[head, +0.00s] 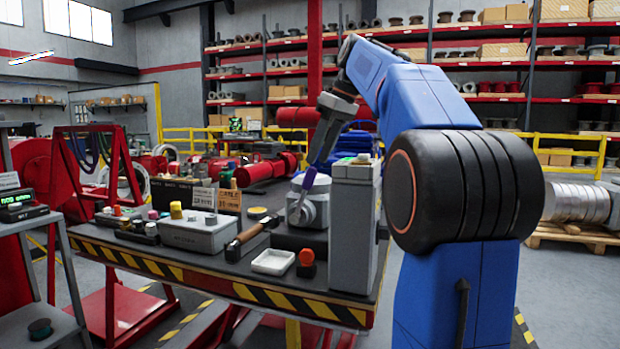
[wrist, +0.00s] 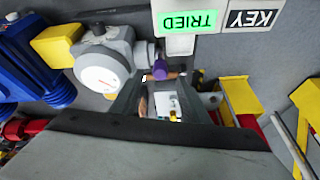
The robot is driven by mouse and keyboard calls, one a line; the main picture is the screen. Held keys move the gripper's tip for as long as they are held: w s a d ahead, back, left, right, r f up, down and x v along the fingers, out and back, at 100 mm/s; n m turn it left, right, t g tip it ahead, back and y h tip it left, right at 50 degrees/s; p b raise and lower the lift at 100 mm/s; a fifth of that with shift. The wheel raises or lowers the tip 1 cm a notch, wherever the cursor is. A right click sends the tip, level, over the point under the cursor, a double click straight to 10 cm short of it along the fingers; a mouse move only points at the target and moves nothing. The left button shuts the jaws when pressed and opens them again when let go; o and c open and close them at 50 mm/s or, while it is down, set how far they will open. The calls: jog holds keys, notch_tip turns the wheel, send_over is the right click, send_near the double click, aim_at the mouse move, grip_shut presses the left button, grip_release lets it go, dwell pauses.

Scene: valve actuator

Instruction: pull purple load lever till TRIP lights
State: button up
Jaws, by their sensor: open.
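The purple lever (head: 308,181) stands up from the side of a round grey actuator (head: 312,208) on the bench. In the wrist view its purple end (wrist: 160,72) shows beside the grey actuator (wrist: 105,68), between or just past my fingertips. My gripper (head: 319,160) is open and points down at the lever top; contact cannot be told. Its fingers (wrist: 160,84) stand apart in the wrist view. I see no lit TRIP tile.
A tall grey cabinet (head: 352,235) stands right of the actuator. A grey box with a yellow knob (head: 195,232) is at left.

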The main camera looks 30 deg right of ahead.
aim_at(313, 168)
jog(key=x, duration=0.7)
jog(key=shift+f, duration=0.3)
grip_shut()
